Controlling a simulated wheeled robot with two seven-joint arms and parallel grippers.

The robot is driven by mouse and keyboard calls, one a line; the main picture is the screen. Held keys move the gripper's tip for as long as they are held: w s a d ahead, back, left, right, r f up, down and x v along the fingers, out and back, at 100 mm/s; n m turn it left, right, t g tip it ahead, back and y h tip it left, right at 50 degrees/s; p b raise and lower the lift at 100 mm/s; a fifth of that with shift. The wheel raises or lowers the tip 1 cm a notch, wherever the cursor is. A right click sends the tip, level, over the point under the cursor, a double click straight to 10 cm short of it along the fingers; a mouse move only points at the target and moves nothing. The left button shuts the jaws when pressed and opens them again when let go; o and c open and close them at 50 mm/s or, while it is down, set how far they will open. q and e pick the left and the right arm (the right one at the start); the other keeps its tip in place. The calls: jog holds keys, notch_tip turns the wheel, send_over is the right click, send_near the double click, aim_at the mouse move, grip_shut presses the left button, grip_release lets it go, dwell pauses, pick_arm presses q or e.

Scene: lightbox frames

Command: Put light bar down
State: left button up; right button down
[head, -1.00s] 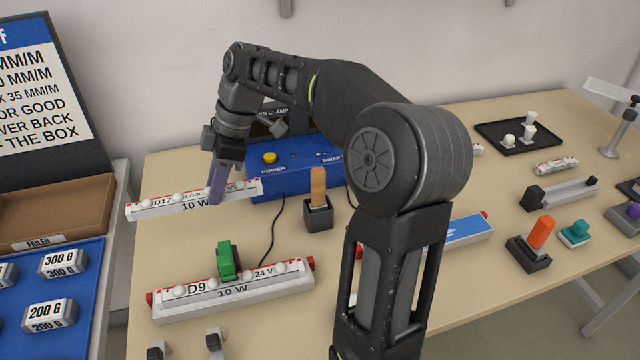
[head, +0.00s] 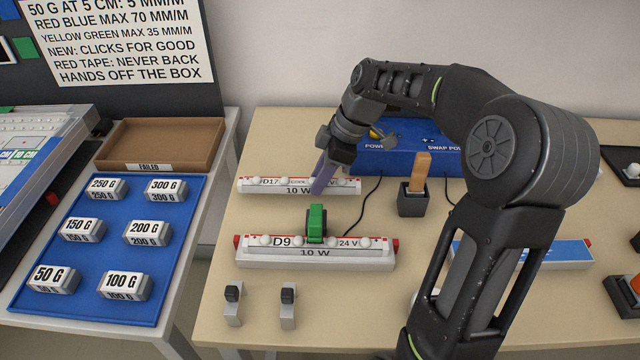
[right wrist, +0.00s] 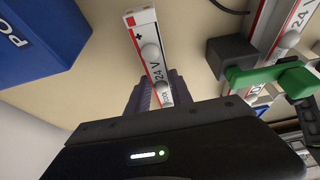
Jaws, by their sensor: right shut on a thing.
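The light bar marked D17 (head: 270,186) is a white bar with red-edged labels, bulbs along its top and "10 W" on its front. My right gripper (head: 319,188) is shut on it right of its middle, its purple fingers reaching down from above. The bar lies level behind the D9 bar, at or just above the table; I cannot tell whether it touches. In the right wrist view the gripper (right wrist: 157,92) holds the bar, and its "24 V" end (right wrist: 147,42) sticks out past the fingers. My left gripper is not in view.
The D9 bar (head: 315,256) with a green clip (head: 316,224) lies in front. A blue power box (head: 400,150) stands behind, and a dark holder with an orange-brown piece (head: 414,198) to the right. A blue tray of weights (head: 110,230) is on the left.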

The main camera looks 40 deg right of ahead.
jog(key=shift+f, duration=1.1)
jog(key=shift+f, duration=0.15)
jog(key=c, duration=1.1)
grip_release()
jog(key=shift+r, duration=0.2)
jog(key=v, duration=1.2)
jog(key=shift+s+f, duration=0.1)
jog(key=shift+f, duration=0.05)
